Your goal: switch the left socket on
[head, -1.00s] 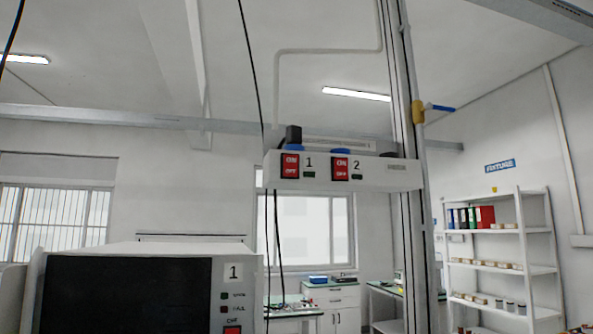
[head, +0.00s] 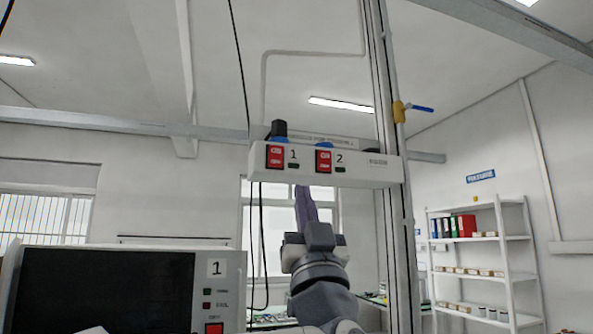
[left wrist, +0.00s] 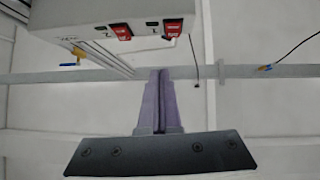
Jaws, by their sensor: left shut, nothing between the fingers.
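The white socket strip (head: 372,168) is fixed high up on a post. Its left socket, marked 1, has a red rocker switch (head: 274,157); a dark plug is on top of it. Socket 2 has a similar red switch (head: 323,161). Which way each rocker is pressed I cannot tell. My left gripper (head: 304,190) is shut and empty, its purple fingers pointing up just below the strip, under the socket 2 side. In the left wrist view, the shut fingertips (left wrist: 160,72) are below the two red switches, apart from them; socket 1's switch (left wrist: 173,28) is the right one there.
A test unit (head: 228,300) marked 1 with a dark screen stands at the lower left. Dark cables hang beside the strip's left end. A pipe with a blue-handled valve (head: 400,110) runs beside the post. White shelves (head: 480,270) stand far right.

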